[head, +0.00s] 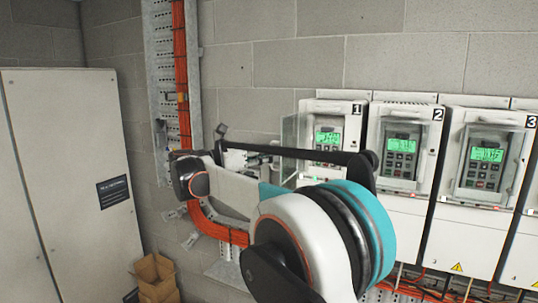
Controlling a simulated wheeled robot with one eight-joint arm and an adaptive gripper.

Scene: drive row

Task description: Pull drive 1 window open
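Drive 1 (354,123) is a white wall unit with a black "1" label, a lit green display and a keypad. A clear, pale-framed panel, which looks like its window (289,137), stands out from the drive's left side, swung away from the display. My arm crosses in front of the drive's lower part and hides some of it. My gripper (235,158) seems to be at the far end of my arm, left of the window, mostly hidden behind my arm links. I cannot tell its fingers' state or whether it touches the window.
Drive 2 (423,121) and drive 3 (512,130) stand to the right with windows shut over their displays. A vertical metal cable tray (160,60) with orange cables runs left of drive 1. A grey cabinet (70,160) and cardboard boxes (155,275) are at the left.

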